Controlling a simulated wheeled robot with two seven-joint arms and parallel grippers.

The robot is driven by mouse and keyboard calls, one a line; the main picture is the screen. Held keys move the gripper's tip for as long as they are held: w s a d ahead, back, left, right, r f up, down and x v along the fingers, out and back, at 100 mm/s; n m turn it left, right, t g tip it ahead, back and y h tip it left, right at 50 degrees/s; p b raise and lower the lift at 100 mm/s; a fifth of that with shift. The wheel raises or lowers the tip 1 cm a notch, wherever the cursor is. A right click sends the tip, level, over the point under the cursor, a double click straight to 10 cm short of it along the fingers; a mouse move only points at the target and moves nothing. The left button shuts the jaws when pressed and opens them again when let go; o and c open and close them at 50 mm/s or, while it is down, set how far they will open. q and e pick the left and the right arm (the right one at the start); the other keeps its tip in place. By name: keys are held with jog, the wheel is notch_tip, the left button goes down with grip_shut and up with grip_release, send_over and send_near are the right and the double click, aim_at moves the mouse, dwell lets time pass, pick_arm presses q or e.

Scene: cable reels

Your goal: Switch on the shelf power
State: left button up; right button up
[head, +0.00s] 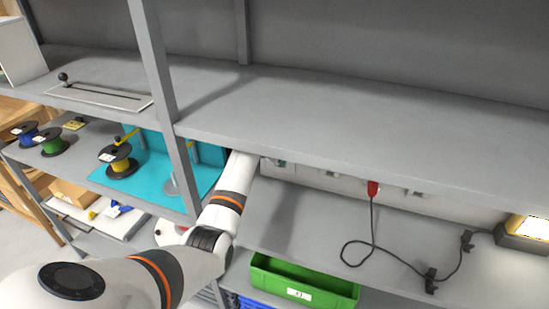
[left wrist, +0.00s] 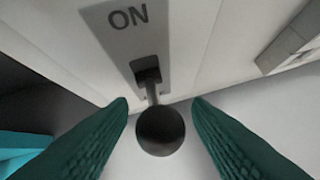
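In the left wrist view a switch lever with a round black knob (left wrist: 160,130) sticks out of a slot in a grey plate (left wrist: 130,35) marked ON. The knob end points away from the ON label. My left gripper (left wrist: 160,104) has its two green fingers spread, one on each side of the lever and knob. A gap shows between each finger and the knob, so nothing is gripped. In the head view my left arm reaches under the upper shelf, whose front edge largely hides the gripper and the switch. My right gripper is not in view.
A pale power strip (head: 335,180) runs under the upper shelf (head: 330,110), with a red plug (head: 373,188) and cable leading to a lit lamp (head: 527,229). A green bin (head: 300,281) sits below. Reels, including a yellow one (head: 119,160), stand left.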

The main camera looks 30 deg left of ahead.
pick_arm(q)
jog(key=shift+s+r+b, duration=0.3)
jog(key=shift+s+b, duration=0.2)
jog(key=shift+b, duration=0.25)
jog(key=s+d+b, duration=0.1)
jog(key=s+b, duration=0.3)
jog(key=s, duration=0.7)
jog(key=shift+s+r, duration=0.15)
jog(key=shift+s, duration=0.2)
